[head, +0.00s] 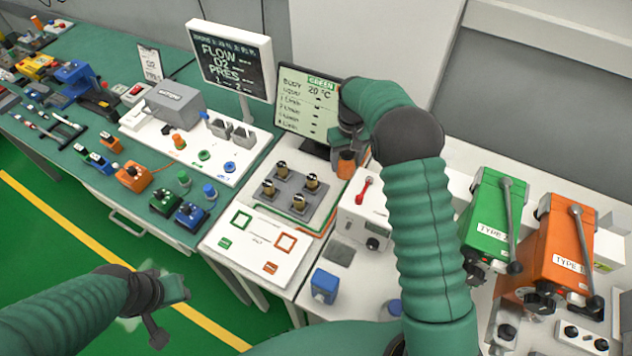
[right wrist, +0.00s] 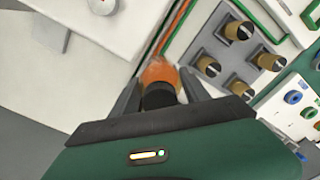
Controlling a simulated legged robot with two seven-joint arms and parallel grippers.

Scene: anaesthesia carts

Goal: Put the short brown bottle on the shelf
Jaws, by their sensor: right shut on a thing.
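The short brown bottle, orange-brown with a dark top, shows in the head view (head: 346,167) and in the right wrist view (right wrist: 158,73). My right gripper (head: 349,150) is shut on its dark upper part, with one finger on each side in the right wrist view (right wrist: 158,95). The bottle is in front of the green-headed screen, beside the rack of brown-and-black pieces. I cannot tell whether its base touches the surface below. My left gripper (head: 172,308) is open and empty over the green floor at lower left. I cannot clearly make out which surface is the shelf.
A grey rack (head: 292,203) with several brown-and-black pieces stands left of the bottle. The green-headed screen (head: 300,108) is close behind. A white box with a red lever (head: 362,215) stands in front. Green (head: 490,215) and orange (head: 555,250) units stand at right.

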